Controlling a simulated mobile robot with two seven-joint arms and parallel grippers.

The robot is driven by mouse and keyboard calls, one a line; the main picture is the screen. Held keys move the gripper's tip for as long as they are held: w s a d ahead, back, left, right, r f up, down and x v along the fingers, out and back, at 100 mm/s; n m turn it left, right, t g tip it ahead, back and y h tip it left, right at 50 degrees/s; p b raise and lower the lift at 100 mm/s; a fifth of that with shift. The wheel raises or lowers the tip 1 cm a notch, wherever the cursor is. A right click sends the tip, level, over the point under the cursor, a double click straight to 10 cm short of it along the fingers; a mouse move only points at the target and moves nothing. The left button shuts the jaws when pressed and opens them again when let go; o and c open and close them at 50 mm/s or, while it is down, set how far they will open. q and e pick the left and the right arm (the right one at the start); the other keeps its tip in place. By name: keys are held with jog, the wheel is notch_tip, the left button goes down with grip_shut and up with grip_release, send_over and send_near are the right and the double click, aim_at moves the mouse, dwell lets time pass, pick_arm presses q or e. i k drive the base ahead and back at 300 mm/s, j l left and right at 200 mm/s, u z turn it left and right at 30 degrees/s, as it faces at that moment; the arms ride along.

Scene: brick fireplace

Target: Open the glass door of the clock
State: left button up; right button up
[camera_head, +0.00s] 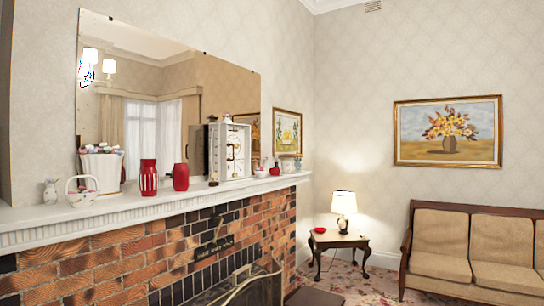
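The clock (230,151) is a tall white box with a glazed front and gold-coloured details. It stands upright on the white mantel shelf, right of the two red vases and in front of the mirror. Its front faces partly toward me. A dark panel shows at its left, partly behind it; I cannot tell if that is its reflection or a part of it. I cannot tell whether the glass door is shut or ajar. Neither of my grippers is in view.
The mantel shelf (112,209) also holds red vases (149,178), a white basket pot (101,172) and small ornaments. Below are the brick fireplace (113,265) and its dark firebox. A side table (339,240) with a lamp and a sofa (470,250) stand right. Carpet between is free.

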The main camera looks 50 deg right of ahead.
aim_at(224, 160)
jog(key=z, duration=1.25)
jog(key=i+l+u, duration=0.1)
jog(key=u, duration=0.25)
jog(key=i+l+u, duration=0.15)
jog(key=u, duration=0.15)
jog(key=i+l+u, duration=0.15)
jog(key=u, duration=0.2)
jog(key=i+l+u, duration=0.2)
jog(key=l, duration=0.35)
jog(key=i+l+u, duration=0.15)
jog(key=i+l, duration=0.15)
jog(key=l, duration=0.2)
jog(key=i+l, duration=0.1)
jog(key=l, duration=0.2)
jog(key=i+l+u, duration=0.1)
jog(key=l, duration=0.25)
